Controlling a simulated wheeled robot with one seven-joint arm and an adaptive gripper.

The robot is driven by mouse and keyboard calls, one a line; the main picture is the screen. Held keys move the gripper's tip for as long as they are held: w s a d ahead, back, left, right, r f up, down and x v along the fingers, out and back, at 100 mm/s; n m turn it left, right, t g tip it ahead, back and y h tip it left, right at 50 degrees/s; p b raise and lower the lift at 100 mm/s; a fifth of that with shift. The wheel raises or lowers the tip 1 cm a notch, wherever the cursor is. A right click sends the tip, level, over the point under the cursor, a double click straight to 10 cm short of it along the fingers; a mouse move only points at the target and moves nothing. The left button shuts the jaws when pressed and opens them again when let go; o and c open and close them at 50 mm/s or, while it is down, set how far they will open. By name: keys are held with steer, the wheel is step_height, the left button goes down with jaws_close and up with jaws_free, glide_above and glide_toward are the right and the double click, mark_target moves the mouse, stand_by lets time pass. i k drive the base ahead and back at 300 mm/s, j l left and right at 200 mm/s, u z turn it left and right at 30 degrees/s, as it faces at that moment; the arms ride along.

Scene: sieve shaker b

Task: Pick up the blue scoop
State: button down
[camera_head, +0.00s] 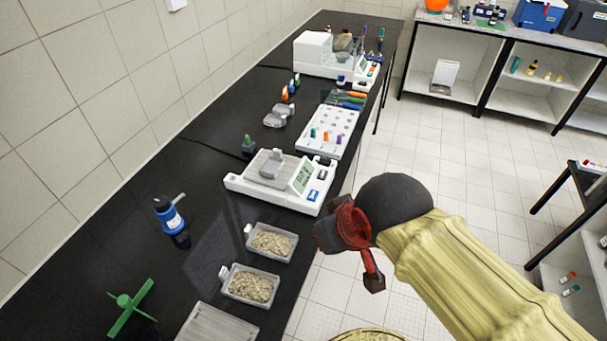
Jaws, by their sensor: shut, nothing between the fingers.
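No single thing clearly shows as a blue scoop. The likeliest place is a small set of long tools with blue, green and orange handles (351,98) on the dark bench, behind the white peg rack. Their ends are too small to tell apart. My gripper (373,281) is at the end of my yellow arm, right of the bench's front edge and over the floor. It is shut and empty, well apart from the tools. The dark wrist and red links hide part of it.
On the dark bench (205,165) stand a balance (243,186), a white peg rack (318,135), two granule-filled trays (272,243) (250,284), a blue bottle-like device (169,215) and a green cross-shaped piece (131,306). A larger white instrument (312,54) stands behind. Shelves (520,75) are at right.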

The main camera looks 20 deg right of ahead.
mark_target(343, 105)
steer(key=i+l+u, duration=0.1)
steer(key=i+l, duration=0.15)
steer(key=l, duration=0.25)
steer(key=i+l+u, duration=0.1)
steer(key=i+l, duration=0.15)
steer(key=l, duration=0.25)
steer(key=i+l+u, duration=0.15)
steer(key=l, duration=0.35)
steer(key=i+l+u, duration=0.1)
steer(key=i+l, duration=0.2)
steer(key=l, duration=0.25)
steer(key=i+l+u, duration=0.1)
steer(key=l, duration=0.45)
steer(key=i+l+u, duration=0.1)
steer(key=i+l, duration=0.15)
steer(key=l, duration=0.35)
steer(key=i+l+u, duration=0.15)
steer(key=l, duration=0.4)
steer(key=i+l+u, duration=0.1)
steer(key=l, duration=0.5)
